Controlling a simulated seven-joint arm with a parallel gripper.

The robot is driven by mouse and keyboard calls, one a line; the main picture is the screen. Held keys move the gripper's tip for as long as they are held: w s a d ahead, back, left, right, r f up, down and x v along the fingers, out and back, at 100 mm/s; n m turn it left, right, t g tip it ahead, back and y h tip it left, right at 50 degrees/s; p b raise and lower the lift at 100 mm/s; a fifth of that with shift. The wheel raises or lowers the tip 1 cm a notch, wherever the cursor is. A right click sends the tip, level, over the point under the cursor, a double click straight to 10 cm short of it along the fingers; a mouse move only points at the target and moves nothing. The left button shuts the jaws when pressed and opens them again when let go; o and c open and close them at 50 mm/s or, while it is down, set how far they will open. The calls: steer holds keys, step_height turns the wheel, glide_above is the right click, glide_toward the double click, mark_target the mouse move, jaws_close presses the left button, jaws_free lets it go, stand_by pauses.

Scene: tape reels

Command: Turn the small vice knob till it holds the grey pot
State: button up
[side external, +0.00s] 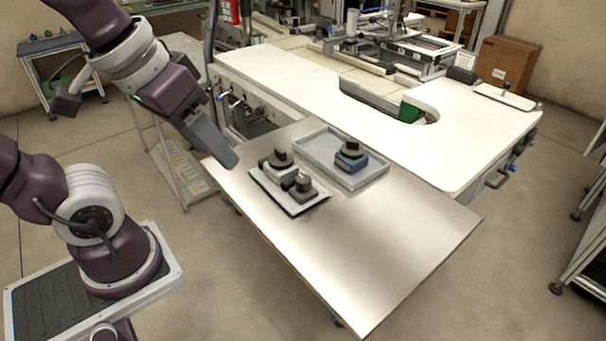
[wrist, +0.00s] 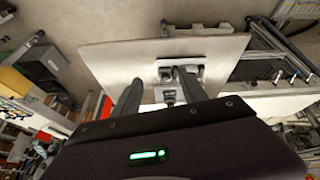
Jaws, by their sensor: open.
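My gripper (side external: 228,158) is open and empty, above the left edge of the metal table, apart from the parts. In the wrist view its two dark fingers (wrist: 158,84) are spread. A dark-edged pale plate (side external: 265,192) lies on the table, to the right of my gripper. It bears two dark blocks with round tops: one at the back (side external: 280,158) and a grey one in front (side external: 304,183), with a small pale part between. Which is the vice knob and which the grey pot I cannot tell. In the wrist view a finger partly hides this group (wrist: 168,72).
A shallow grey tray (side external: 312,143) lies behind the plate and holds a blue block with a dark round top (side external: 351,153). The front right of the metal table (side external: 385,240) is bare. A white workbench (side external: 300,82) stands behind it.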

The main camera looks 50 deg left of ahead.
steer(key=w+f+n+g, duration=0.1)
steer(key=w+n+g, duration=0.1)
steer(key=w+n, duration=0.55)
steer(key=n+g, duration=0.3)
steer(key=n, duration=0.2)
glide_above(303, 178)
step_height(303, 178, down, 7)
steer(key=shift+r, duration=0.1)
step_height(303, 178, down, 6)
steer(key=shift+r, duration=0.1)
steer(key=shift+f, duration=0.6)
jaws_close()
